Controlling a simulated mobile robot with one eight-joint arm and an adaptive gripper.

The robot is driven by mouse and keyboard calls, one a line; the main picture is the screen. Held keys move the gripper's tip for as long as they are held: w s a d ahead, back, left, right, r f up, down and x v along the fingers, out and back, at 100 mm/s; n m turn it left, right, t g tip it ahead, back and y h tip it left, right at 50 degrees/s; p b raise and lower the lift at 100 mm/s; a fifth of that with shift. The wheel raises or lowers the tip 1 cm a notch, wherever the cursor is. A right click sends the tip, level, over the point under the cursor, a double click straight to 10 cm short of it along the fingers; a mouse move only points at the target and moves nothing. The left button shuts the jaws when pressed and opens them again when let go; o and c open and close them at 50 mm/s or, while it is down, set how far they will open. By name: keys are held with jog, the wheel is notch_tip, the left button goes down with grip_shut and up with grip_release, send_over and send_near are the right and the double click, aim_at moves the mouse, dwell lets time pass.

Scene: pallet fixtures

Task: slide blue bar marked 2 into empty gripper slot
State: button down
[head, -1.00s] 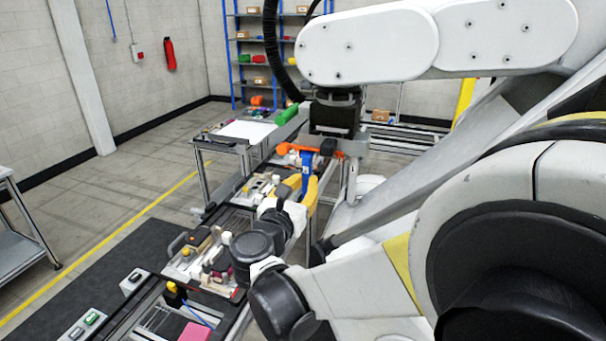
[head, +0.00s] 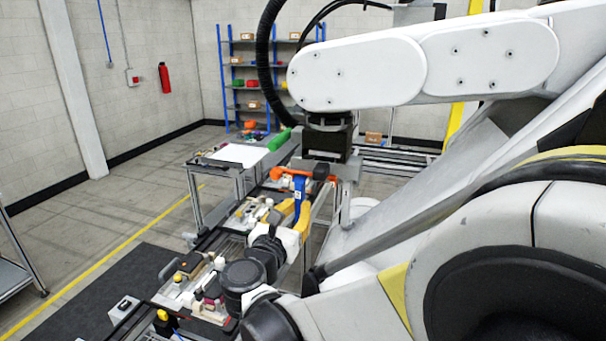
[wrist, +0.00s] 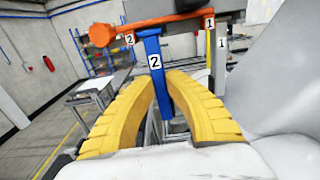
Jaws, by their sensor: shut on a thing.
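The blue bar marked 2 (wrist: 154,52) stands nearly upright between the yellow fingers of my gripper (wrist: 161,82) in the wrist view. My gripper is shut on it. The bar's upper end is close under the orange beam (wrist: 160,22), right of the beam's label 2. I cannot tell whether it touches the beam or has entered a slot. A yellow strip (wrist: 208,45) hangs under the beam's label 1. In the head view, the blue bar (head: 299,200) shows below the orange beam (head: 292,172), with my gripper (head: 300,208) around its lower part.
A dark block (head: 328,140) stands above the beam. A fixture line with small parts (head: 200,285) runs along the lower left. A blue shelf rack (head: 236,85) stands at the back wall.

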dwell(0.7)
jog(key=shift+b+x, duration=0.3)
jog(key=shift+x, duration=0.8)
jog(key=shift+w, duration=0.1)
jog(key=shift+b+x, duration=0.3)
jog(key=shift+x, duration=0.7)
jog(key=shift+f, duration=0.1)
dwell(0.3)
jog(key=c, duration=1.4)
grip_release()
